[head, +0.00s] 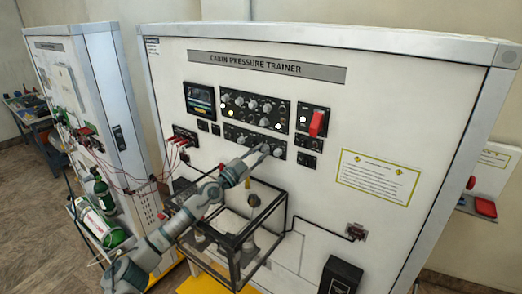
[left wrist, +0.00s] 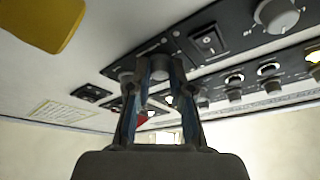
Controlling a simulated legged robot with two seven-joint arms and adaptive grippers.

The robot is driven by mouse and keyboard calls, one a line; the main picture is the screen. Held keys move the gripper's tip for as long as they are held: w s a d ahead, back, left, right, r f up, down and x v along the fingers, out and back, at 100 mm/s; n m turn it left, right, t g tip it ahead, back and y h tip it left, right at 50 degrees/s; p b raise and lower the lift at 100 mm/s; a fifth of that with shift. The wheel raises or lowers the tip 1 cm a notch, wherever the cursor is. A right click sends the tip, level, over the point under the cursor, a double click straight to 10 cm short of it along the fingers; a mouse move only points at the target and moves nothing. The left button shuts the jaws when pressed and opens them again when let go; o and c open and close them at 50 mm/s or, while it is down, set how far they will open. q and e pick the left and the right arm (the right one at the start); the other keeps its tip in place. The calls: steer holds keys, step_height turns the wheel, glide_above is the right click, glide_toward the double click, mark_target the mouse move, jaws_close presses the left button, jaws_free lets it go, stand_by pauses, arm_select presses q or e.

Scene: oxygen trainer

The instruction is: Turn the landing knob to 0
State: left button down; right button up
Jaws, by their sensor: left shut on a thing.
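The Cabin Pressure Trainer panel (head: 390,110) fills the middle of the head view. My left gripper (head: 263,150) reaches its lower black knob strip (head: 233,136), near the strip's right end. In the left wrist view my left gripper (left wrist: 160,68) has its two fingers shut around a small grey knob (left wrist: 160,72) on the black strip. The fingers hide most of this knob. Its label and pointer cannot be read, so I cannot tell its setting. My right gripper is in neither view.
An upper knob strip (head: 240,98) and a red switch cover (head: 317,123) are close to my gripper. A rocker switch (left wrist: 208,40) is beside the held knob in the wrist view. A black-framed case (head: 236,243) stands out below. Red leads (head: 180,143) plug in at left.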

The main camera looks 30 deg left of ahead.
arm_select(q)
steer(key=shift+f+n+y, duration=0.35)
steer(key=shift+n+y, duration=0.05)
steer(key=shift+n, duration=0.2)
steer(key=shift+d+f, duration=0.1)
steer(key=shift+f, duration=0.05)
steer(key=c, duration=1)
jaws_free()
steer(key=shift+c, duration=0.2)
steer(key=shift+a, duration=0.3)
steer(key=s+a, duration=0.3)
steer(key=s, duration=0.9)
steer(key=shift+s+a+f, duration=0.15)
steer(key=shift+s+a, duration=0.1)
steer(key=shift+s, duration=0.1)
